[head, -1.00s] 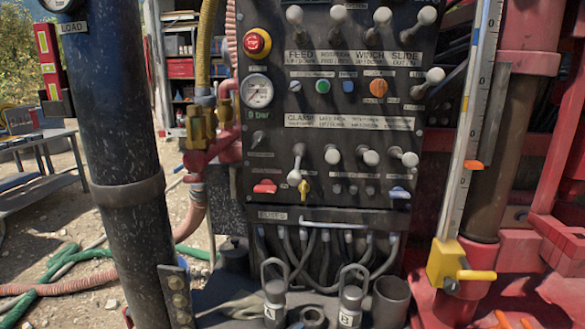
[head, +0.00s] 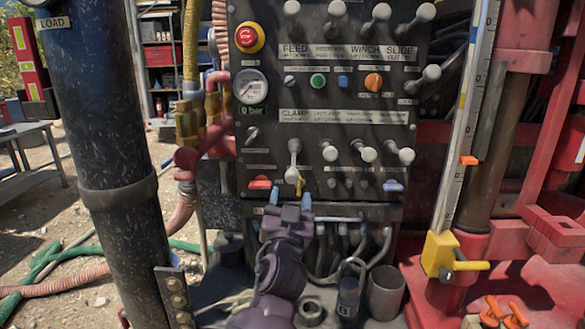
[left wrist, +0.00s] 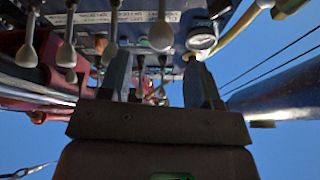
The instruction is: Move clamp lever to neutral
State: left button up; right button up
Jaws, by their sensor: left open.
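The clamp lever (head: 293,160) is on the black control panel under the "CLAMP" label, leftmost of the row of pale-knobbed levers. Its pale knob hangs low, lower than the knobs to its right, just above a small yellow knob (head: 300,186). My left gripper (head: 290,201) is just below the lever, fingers pointing up, open and empty. In the left wrist view the open fingers (left wrist: 158,80) point toward the panel underside. A large pale knob (left wrist: 161,36), probably the clamp lever's, shows beyond and between them, apart from both. My right gripper is not in view.
Neighbouring levers (head: 369,154) stand close on the right. A red knob (head: 259,182) is at lower left, with a pressure gauge (head: 250,86) above. Hoses (head: 381,250) hang below the panel. A black column (head: 110,150) stands at left and a metal cup (head: 386,293) at lower right.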

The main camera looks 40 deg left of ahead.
aim_at(293, 168)
pick_arm(q)
jog(key=p+x, duration=0.1)
jog(key=x, duration=0.7)
jog(key=shift+p, duration=0.3)
jog(key=shift+w+a+r, duration=0.2)
jog(key=shift+w+a, duration=0.05)
jog(key=shift+w, duration=0.15)
jog(key=c, duration=1)
jog(key=shift+w, duration=0.1)
grip_shut()
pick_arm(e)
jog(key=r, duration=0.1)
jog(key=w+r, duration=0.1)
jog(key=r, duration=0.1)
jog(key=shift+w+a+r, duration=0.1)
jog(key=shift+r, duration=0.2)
